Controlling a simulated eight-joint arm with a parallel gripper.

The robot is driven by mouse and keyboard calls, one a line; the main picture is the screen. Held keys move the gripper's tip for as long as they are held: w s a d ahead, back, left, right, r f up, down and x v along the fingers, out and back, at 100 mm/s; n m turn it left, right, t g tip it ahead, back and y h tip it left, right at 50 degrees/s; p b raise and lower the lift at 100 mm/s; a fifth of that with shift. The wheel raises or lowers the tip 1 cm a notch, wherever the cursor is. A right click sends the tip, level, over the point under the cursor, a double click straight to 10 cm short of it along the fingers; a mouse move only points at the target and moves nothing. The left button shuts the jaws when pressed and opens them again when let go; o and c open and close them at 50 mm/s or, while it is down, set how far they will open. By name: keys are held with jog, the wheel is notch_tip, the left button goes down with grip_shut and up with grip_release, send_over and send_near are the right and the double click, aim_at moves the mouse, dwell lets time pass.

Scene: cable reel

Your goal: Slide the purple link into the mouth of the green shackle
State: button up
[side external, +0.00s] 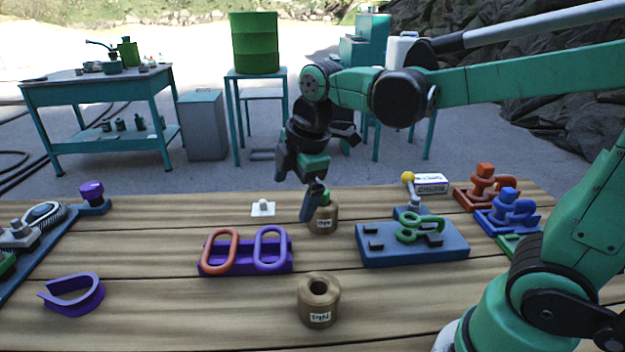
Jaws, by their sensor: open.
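The purple link (270,248) is an elongated ring standing upright in a purple rack (245,266), to the right of an orange link. A green looped piece (420,228), which looks like the green shackle, lies on a blue fixture plate (412,255) right of centre. I cannot make out which way its mouth faces. The purple link is apart from it. My gripper (315,203) is open and points down at a brown pot with a green-topped piece, behind and right of the purple link. I cannot tell if the fingers touch that green piece.
The brown pot (323,221) is behind a second, open-topped brown pot (318,303) at the front. A purple U-shaped piece (73,297) lies at front left. Red (483,190) and blue (507,210) mounted pieces stand at right.

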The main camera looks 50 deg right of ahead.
jog(key=shift+w+a+f+n+g, duration=0.15)
jog(key=shift+w+f+n+g, duration=0.6)
jog(key=shift+f+n, duration=1.35)
jog(key=shift+w+a+f+n+g, duration=0.2)
jog(key=shift+w+f+n+g, duration=0.2)
jog(key=shift+w+f+n, duration=1.2)
jog(key=shift+w+a+f+n+g, duration=0.15)
jog(key=shift+w+f+n+g, duration=0.35)
jog(key=shift+f+n, duration=2.1)
jog(key=shift+s+r, duration=0.1)
jog(key=shift+r, duration=0.05)
jog(key=shift+c, duration=0.2)
grip_shut()
notch_tip(320, 180, up, 7)
